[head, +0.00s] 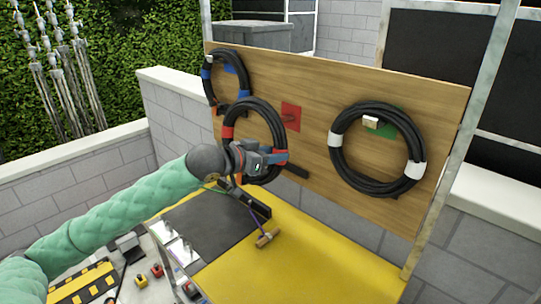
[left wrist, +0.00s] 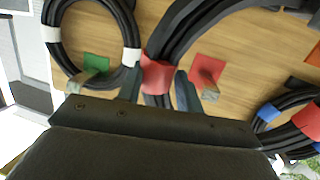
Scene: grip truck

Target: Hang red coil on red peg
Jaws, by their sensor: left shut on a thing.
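The red coil, a black cable with red tape bands (head: 252,103), is in front of the wooden board's left half. My left gripper (head: 279,157) is shut on a red-taped part at its lower right side. In the left wrist view the red band (left wrist: 157,77) lies between the two fingers. The red peg (head: 289,118) sticks out from a red square (head: 293,108), just right of the coil in the head view. The coil is beside the peg, not around it. In the left wrist view the red peg (left wrist: 210,93) is close to the right finger. My right gripper is out of view.
A blue-banded coil (head: 207,85) hangs at the board's upper left, partly behind the red coil. A white-banded coil (head: 335,160) hangs on the peg at the green square (head: 387,130). Below the board is a yellow surface (head: 330,255) with a wooden-headed mallet (head: 267,239).

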